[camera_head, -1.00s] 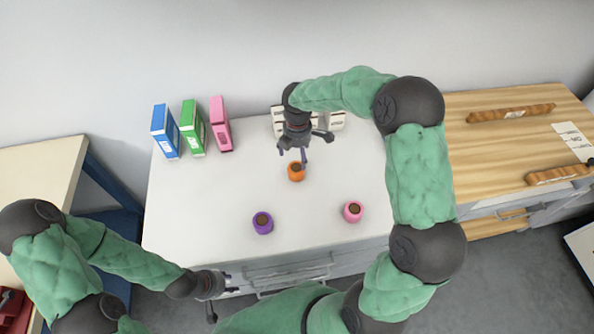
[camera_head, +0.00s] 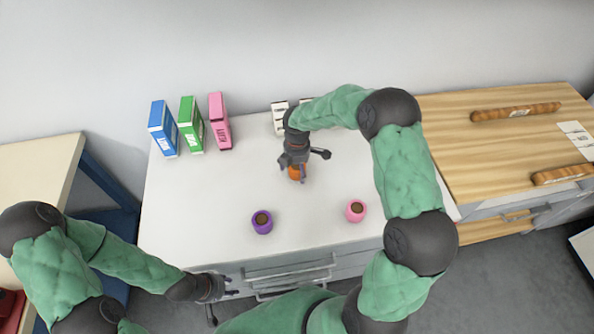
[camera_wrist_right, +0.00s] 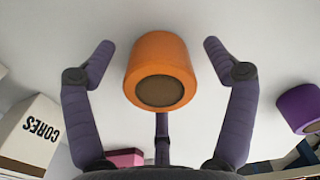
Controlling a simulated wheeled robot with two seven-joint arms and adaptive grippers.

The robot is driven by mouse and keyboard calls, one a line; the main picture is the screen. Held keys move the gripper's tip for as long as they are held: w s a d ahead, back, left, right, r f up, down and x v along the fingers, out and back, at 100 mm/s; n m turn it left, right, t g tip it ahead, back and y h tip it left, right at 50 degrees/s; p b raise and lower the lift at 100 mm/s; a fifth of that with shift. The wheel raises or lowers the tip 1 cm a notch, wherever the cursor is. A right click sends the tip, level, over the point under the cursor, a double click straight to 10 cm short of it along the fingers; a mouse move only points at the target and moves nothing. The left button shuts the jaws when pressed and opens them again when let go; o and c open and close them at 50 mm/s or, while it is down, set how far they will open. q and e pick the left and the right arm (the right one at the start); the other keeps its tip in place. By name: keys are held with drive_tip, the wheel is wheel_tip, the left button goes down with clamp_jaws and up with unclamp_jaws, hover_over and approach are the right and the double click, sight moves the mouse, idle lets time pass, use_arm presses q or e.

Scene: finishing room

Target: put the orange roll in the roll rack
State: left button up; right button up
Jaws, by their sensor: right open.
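The orange roll (camera_head: 295,172) stands on the white worktop, partly hidden by my right gripper (camera_head: 297,174), which is low over it. In the right wrist view the orange roll (camera_wrist_right: 160,68) lies between the spread fingers of my right gripper (camera_wrist_right: 160,60), with gaps on both sides. The gripper is open. My left gripper (camera_head: 222,288) is at the front edge of the worktop, away from the rolls; its jaw state is unclear. I cannot pick out the roll rack with certainty.
A purple roll (camera_head: 262,222) and a pink roll (camera_head: 356,211) stand nearer the front. Blue (camera_head: 163,128), green (camera_head: 191,124) and pink (camera_head: 220,121) boxes stand at back left. White labelled boxes (camera_head: 279,118) are partly hidden behind my right arm. A wooden bench (camera_head: 480,150) adjoins on the right.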

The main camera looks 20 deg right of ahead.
sight(297, 166)
drive_tip(key=c, duration=1.4)
drive_tip(key=shift+r, duration=0.1)
drive_tip(key=shift+r+p, duration=0.3)
drive_tip(key=shift+r, duration=0.35)
wheel_tip(297, 166, up, 2)
drive_tip(key=shift+r+p, duration=0.2)
drive_tip(key=shift+p, duration=0.3)
drive_tip(key=s+a+r+p, duration=0.1)
drive_tip(key=s+a+r, duration=0.2)
drive_tip(key=s, duration=0.3)
drive_tip(key=s+a+r+p, duration=0.2)
drive_tip(key=s+a+r, duration=0.1)
drive_tip(key=s+r, duration=0.3)
drive_tip(key=shift+s+a+r, duration=0.15)
drive_tip(key=shift+a, duration=0.2)
